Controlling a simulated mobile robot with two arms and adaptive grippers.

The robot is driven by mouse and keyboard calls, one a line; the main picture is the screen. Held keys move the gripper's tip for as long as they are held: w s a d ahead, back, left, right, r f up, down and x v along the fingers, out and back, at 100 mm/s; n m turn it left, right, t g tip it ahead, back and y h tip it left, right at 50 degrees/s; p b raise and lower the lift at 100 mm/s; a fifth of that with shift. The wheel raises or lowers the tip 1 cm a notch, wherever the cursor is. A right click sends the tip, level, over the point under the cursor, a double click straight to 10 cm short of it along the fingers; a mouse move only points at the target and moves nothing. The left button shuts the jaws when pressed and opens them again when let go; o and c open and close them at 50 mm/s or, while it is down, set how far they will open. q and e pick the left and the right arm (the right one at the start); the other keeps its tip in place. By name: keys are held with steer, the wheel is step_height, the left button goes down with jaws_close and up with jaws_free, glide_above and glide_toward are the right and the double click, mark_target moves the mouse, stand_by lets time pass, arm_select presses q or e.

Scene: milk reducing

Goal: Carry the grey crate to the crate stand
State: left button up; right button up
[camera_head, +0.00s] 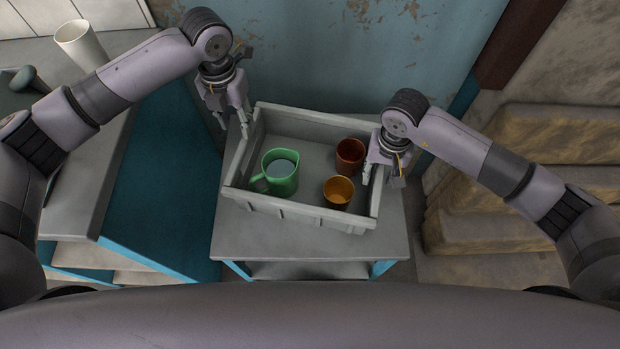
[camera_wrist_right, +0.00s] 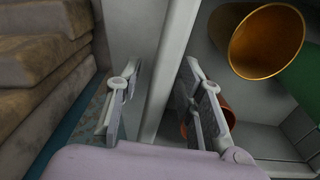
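The grey crate (camera_head: 300,213) rests on a small grey-topped table (camera_head: 300,245) with blue legs, slightly turned. It holds a green jug (camera_head: 281,178), a red-brown cup (camera_head: 350,156) and an orange cup (camera_head: 339,192). My left gripper (camera_head: 235,128) is at the crate's far left corner, fingers pointing down and seemingly apart. My right gripper (camera_head: 380,176) is at the right wall. In the right wrist view its fingers (camera_wrist_right: 160,110) are apart, one on each side of the crate wall (camera_wrist_right: 172,65), with gaps visible. I cannot tell whether this table is the crate stand.
A blue cabinet with a grey top (camera_head: 90,180) stands to the left, with a white cup (camera_head: 82,45) on its far part. Stacked tan sacks or blocks (camera_head: 540,180) lie on the right. A worn blue wall (camera_head: 340,50) is close behind the crate.

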steer(key=shift+r, duration=0.45)
arm_select(q)
step_height(320, 180, up, 3)
steer(key=shift+f, duration=0.15)
arm_select(e)
step_height(320, 180, up, 11)
stand_by(0.4)
